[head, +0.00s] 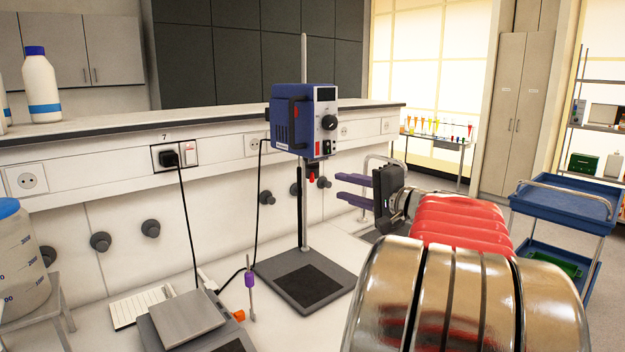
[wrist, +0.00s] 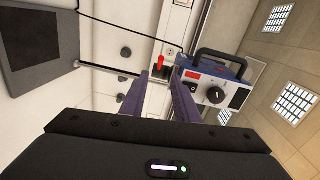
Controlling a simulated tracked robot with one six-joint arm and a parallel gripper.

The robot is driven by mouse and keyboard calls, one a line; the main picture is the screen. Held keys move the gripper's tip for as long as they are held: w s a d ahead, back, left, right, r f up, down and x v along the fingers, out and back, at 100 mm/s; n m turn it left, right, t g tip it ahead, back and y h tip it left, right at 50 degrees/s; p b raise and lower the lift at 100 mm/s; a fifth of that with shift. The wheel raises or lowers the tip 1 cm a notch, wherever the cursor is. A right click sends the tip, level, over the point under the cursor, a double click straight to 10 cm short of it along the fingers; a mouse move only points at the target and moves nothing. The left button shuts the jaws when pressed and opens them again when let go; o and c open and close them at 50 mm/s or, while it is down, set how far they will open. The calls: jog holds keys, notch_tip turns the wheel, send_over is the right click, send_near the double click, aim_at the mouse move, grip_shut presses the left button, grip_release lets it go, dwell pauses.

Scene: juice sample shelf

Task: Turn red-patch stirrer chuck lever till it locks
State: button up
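The stirrer (head: 305,122) is a blue box with a dark knob, held on an upright rod over a dark base plate (head: 305,284). A red patch shows on the blue box in the wrist view (wrist: 193,75). The red chuck lever (head: 311,178) hangs under the box; it also shows in the wrist view (wrist: 160,61), pointing up in the picture, near the line of the gap between my fingertips. My gripper (head: 338,187) has two purple fingers, apart and empty, to the right of the lever in the head view. No contact with the lever shows.
A black cable (head: 186,225) hangs from the wall socket. A balance (head: 188,317), a keyboard (head: 140,306) and a purple-handled tool (head: 250,282) are on the bench left of the stirrer base. A blue trolley (head: 565,200) stands at right.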

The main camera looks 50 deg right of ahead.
aim_at(313, 175)
jog(key=w, duration=0.4)
jog(key=w+d, duration=0.1)
jog(key=w, duration=0.3)
jog(key=w+f, duration=0.1)
jog(key=w, duration=0.4)
jog(key=shift+d, duration=0.15)
jog(key=shift+c, duration=0.5)
jog(key=shift+s, duration=0.1)
grip_shut()
jog(key=shift+d, duration=0.1)
